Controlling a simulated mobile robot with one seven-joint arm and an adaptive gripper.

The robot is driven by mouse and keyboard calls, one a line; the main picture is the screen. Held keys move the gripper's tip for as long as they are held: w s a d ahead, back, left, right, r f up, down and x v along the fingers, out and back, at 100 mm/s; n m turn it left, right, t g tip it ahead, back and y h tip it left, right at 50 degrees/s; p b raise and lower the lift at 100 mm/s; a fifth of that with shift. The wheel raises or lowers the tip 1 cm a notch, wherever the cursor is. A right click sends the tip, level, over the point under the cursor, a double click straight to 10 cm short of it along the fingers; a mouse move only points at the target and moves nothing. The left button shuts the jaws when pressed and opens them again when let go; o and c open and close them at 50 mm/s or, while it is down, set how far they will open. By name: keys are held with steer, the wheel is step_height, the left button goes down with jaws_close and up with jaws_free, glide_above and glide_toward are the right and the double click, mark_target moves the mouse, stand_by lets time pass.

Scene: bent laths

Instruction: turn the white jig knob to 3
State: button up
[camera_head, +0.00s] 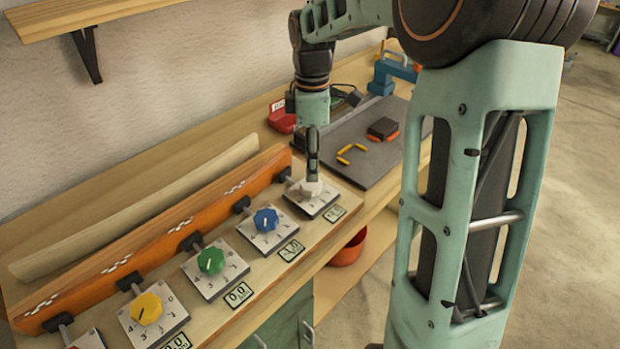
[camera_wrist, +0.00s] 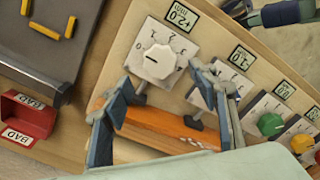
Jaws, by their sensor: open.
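The white jig knob (camera_head: 311,189) sits on a pale numbered plate at the far right end of the row of knobs. In the wrist view the white knob (camera_wrist: 158,63) shows a short dark mark towards its left side, on the side of the 0; the exact reading is hard to tell. The figures 0 to 3 run around its upper side. My gripper (camera_head: 313,165) is directly above the knob, pointing down. In the wrist view my gripper (camera_wrist: 163,76) is open, its fingertips on either side of the knob; contact cannot be told.
Blue (camera_head: 266,220), green (camera_head: 211,261) and yellow (camera_head: 147,308) knobs line the jig. A small display (camera_wrist: 181,16) by the white knob reads +2.0. A red BAD bin (camera_wrist: 27,118) stands nearby.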

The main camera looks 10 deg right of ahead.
mark_target(311, 188)
step_height(311, 188, down, 6)
steer(key=shift+f, duration=0.1)
steer(key=shift+c, duration=0.3)
steer(key=c, duration=1.1)
